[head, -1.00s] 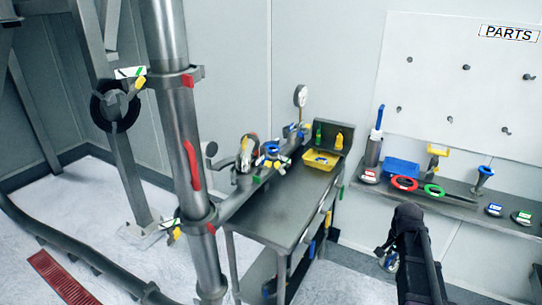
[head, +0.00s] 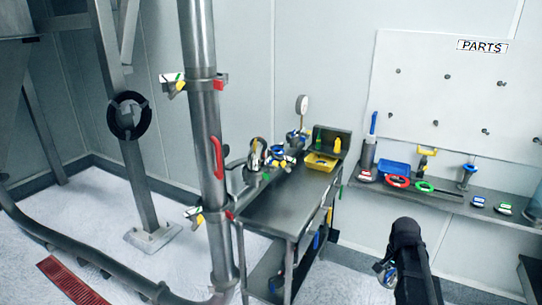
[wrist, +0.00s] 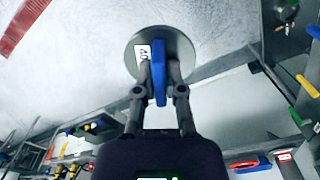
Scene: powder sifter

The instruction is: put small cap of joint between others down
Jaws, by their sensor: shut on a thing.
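The small cap, a round grey metal disc (wrist: 178,48) with a blue handle (wrist: 158,72) and a white label, is in my gripper (wrist: 159,80) in the wrist view. The fingers are shut on it, one on each side of the blue handle. In the head view my gripper (head: 386,268) is low at right centre, in front of the wall shelf and to the right of the metal table. The cap (head: 390,280) shows only partly there, beside my dark arm. The cap hangs clear of any surface.
The metal table (head: 275,210) carries a yellow tray (head: 320,162) and several fittings at its back. A tall steel pipe (head: 207,130) stands left of the table.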

